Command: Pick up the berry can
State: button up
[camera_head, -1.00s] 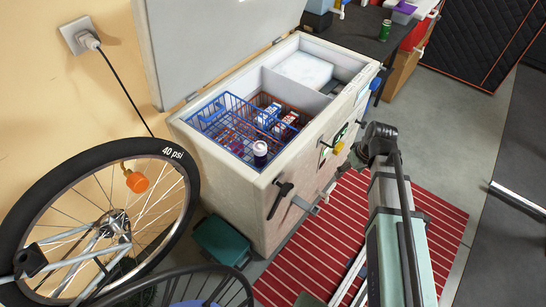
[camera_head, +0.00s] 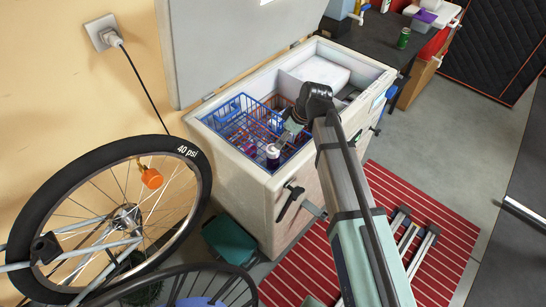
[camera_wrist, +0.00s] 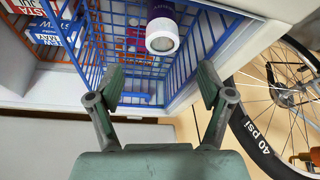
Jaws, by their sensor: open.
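The likely berry can is a purple can with a white top (camera_head: 273,154), standing in the near end of the open chest freezer (camera_head: 245,168). In the wrist view the can (camera_wrist: 163,32) shows top-centre, its pale round end towards me. In the head view my gripper (camera_head: 292,127) is over the baskets, partly hidden by my arm.
The freezer's raised lid (camera_head: 240,45) stands against the wall. A bicycle wheel (camera_head: 188,153) stands left of the freezer. A green can (camera_head: 403,38) stands on the dark table behind. A red striped mat (camera_head: 440,225) covers the floor.

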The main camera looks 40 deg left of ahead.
aim_at(275, 149)
jog(key=p+x, duration=0.1)
jog(key=x, duration=0.5)
jog(key=shift+p+x, duration=0.85)
jog(key=shift+x, duration=1.8)
jog(key=shift+s, duration=0.1)
jog(key=c, duration=1.4)
